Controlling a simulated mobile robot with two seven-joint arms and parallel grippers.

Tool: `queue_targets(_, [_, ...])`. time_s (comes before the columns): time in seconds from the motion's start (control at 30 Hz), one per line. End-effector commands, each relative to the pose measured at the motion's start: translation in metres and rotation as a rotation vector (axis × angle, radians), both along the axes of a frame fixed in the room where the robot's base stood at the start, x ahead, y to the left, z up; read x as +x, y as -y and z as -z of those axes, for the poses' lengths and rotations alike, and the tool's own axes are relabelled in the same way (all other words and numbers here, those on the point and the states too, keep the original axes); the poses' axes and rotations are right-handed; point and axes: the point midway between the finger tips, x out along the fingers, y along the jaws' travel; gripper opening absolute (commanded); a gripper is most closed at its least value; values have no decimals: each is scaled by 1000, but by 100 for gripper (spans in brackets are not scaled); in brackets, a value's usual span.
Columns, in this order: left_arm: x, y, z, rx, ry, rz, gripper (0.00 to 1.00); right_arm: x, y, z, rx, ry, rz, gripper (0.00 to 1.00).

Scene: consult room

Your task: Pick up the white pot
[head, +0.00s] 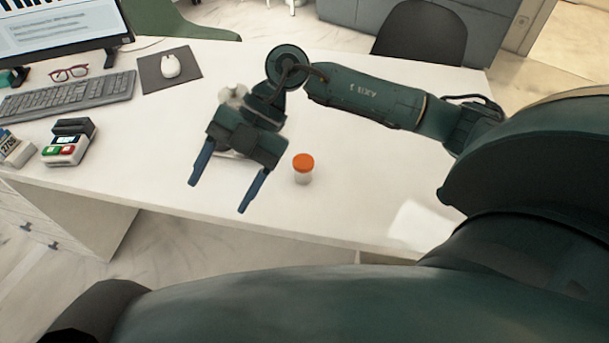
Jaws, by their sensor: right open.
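A white pot (233,94) stands on the white desk (345,205), behind my right gripper. Only its upper part shows; the gripper body hides the rest. My right gripper (216,196) is in front of the pot and over the desk, its two blue fingers spread wide, pointing toward the near edge. Nothing shows between the fingers. Whether the gripper touches the pot cannot be told. My left gripper is not in view.
An orange-capped bottle (303,168) stands just right of my right gripper. A card terminal (67,145), keyboard (70,94), red glasses (69,73), mouse (171,65) and monitor (60,32) are on the left. A dark chair (420,33) is behind the desk.

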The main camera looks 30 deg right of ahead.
Motion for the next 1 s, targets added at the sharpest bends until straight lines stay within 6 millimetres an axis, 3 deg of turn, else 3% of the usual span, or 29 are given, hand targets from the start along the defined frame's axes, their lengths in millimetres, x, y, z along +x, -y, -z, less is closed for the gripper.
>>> queue_targets(0.03, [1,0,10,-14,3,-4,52,13,31,17,-187,14,40,66])
queue_targets(0.07, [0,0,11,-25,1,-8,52,19,49,22,-292,15,76,66])
queue_targets(0.2, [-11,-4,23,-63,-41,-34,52,42,124,25,-668,20,282,66])
queue_targets(0.33, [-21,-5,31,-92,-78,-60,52,52,165,17,-846,25,428,66])
queue_targets(0.47, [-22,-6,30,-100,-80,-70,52,53,178,23,-903,22,481,66])
queue_targets(0.8, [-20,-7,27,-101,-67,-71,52,53,177,82,-900,22,479,66])
queue_targets(1.0, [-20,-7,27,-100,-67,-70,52,53,177,95,-897,24,479,66])
